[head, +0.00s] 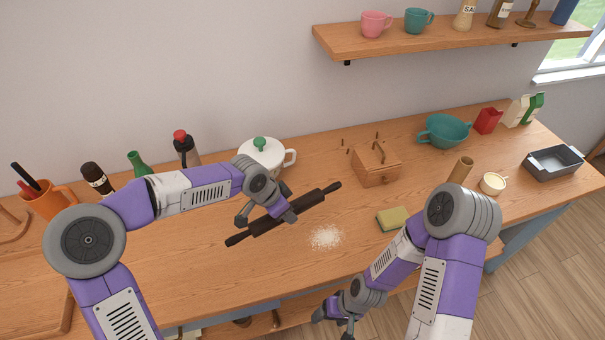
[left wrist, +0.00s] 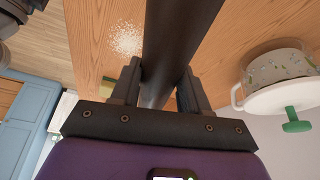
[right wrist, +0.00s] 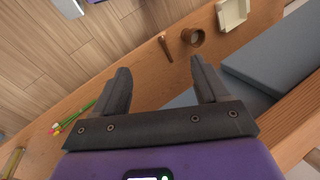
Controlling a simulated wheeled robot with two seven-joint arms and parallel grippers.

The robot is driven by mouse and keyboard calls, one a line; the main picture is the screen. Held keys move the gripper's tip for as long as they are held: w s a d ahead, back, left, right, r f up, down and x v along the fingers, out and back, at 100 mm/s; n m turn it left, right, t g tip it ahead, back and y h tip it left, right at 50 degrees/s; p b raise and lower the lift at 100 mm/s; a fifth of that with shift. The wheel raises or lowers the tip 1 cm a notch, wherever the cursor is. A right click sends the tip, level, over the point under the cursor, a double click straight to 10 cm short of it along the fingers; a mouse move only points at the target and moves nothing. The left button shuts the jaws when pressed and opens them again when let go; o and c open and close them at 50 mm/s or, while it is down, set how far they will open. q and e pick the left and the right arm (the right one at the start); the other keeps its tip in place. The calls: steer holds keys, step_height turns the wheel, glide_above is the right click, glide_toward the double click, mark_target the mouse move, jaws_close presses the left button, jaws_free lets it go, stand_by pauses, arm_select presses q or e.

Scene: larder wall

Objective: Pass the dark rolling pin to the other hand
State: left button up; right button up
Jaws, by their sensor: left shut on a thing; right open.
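The dark rolling pin (head: 260,227) is held tilted above the counter, its right end higher in the head view. My left gripper (head: 282,214) is shut on its body near the middle. In the left wrist view the pin's dark barrel (left wrist: 172,50) runs between the fingers of my left gripper (left wrist: 158,88). My right gripper (head: 335,318) is low at the front, below and right of the pin and apart from it. In the right wrist view my right gripper (right wrist: 162,82) has its fingers wide apart with nothing between them.
White powder (head: 326,237) lies on the counter right of the pin. A yellow-green sponge (head: 392,218), a wooden box (head: 376,165) and a white pot with green knob (head: 266,156) stand nearby. Bottles and an orange mug (head: 52,202) stand at left. The front middle counter is mostly clear.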

steer(key=s+r+n+g, duration=0.35)
steer(key=r+n, duration=0.45)
steer(key=r, duration=0.5)
arm_select(q)
steer(key=shift+r, duration=0.1)
arm_select(e)
step_height(320, 180, up, 21)
steer(key=n+t, duration=0.1)
steer(key=n, duration=1.5)
glide_above(301, 198)
steer(key=w+d, duration=0.2)
steer(key=d, duration=0.2)
steer(key=shift+s+a+f+h, duration=0.15)
steer(key=shift+s+a+h, duration=0.05)
steer(key=shift+s+h, duration=0.1)
steer(key=shift+n+t, duration=0.35)
steer(key=shift+n, duration=0.15)
steer(key=x, duration=1.1)
steer(key=shift+w, duration=0.35)
steer(key=shift+c, duration=0.3)
